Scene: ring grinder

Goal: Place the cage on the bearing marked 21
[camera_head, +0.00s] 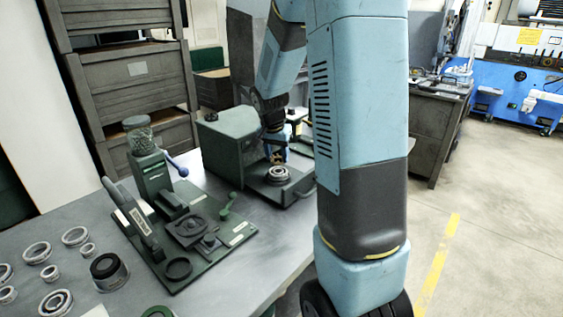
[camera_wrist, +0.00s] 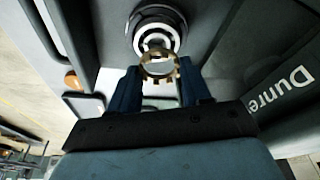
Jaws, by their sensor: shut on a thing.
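A brass-coloured toothed cage ring (camera_wrist: 158,66) is held between the two blue fingers of my gripper (camera_wrist: 157,88) in the wrist view. A ringed metal bearing (camera_wrist: 157,30) sits on a dark round seat just beyond the cage, which overlaps its near edge in this view. In the head view my gripper (camera_head: 277,152) hangs over the green machine, close above the bearing (camera_head: 279,174). The cage is small and partly hidden there. I cannot tell whether cage and bearing touch. No mark 21 is readable.
A green grinder box (camera_head: 226,138) stands just left of my gripper. A green fixture plate (camera_head: 190,235) with a ball-filled jar (camera_head: 140,138) is on the bench. Several loose rings (camera_head: 57,300) lie at the left. Bare bench (camera_head: 262,232) shows in front of the machine.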

